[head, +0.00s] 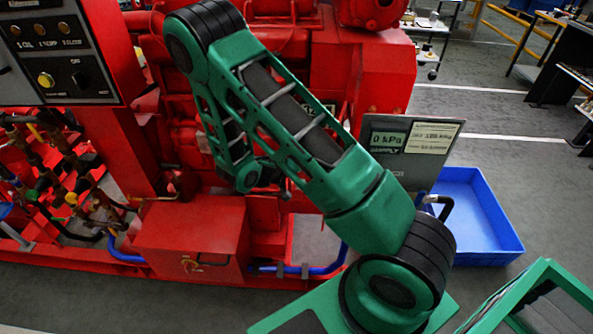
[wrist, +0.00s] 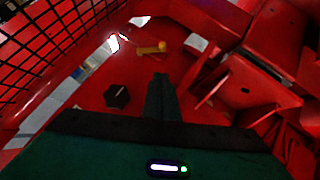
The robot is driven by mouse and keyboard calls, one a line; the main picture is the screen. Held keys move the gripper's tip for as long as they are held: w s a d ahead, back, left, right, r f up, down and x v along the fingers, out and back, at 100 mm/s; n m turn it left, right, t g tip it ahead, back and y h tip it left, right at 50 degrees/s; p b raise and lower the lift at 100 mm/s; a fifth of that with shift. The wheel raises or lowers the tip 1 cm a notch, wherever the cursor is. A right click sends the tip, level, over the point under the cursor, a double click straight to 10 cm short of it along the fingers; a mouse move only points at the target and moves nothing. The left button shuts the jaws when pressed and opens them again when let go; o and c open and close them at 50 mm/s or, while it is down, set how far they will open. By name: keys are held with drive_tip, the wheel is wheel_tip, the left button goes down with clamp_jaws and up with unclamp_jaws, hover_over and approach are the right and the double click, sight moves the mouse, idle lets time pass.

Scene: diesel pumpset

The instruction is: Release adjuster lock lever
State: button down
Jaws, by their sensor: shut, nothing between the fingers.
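In the wrist view, a small yellow-orange lever (wrist: 150,48) with a rounded end lies over the red floor of the machine. A black lobed knob (wrist: 117,96) sits nearer and to the left. No label shows which part is the adjuster lock lever. My gripper (wrist: 160,80) is shut and empty, its dark fingers pointing towards the lever from below in the picture. A stretch of red surface shows between the fingertips and the lever; the knob is left of the fingers. In the head view, my arm hides the gripper, lever and knob.
A black mesh guard (wrist: 50,45) closes in the left side of the wrist view; red brackets (wrist: 245,85) crowd the right. In the head view, the red pumpset (head: 345,65) stands behind my arm, with a control panel (head: 60,55) at left and a blue tray (head: 480,215) at right.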

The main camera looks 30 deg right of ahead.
drive_tip(key=w+d+f, duration=0.1)
drive_tip(key=d+f, duration=0.5)
drive_tip(key=f, duration=0.1)
drive_tip(key=shift+w+f, duration=0.2)
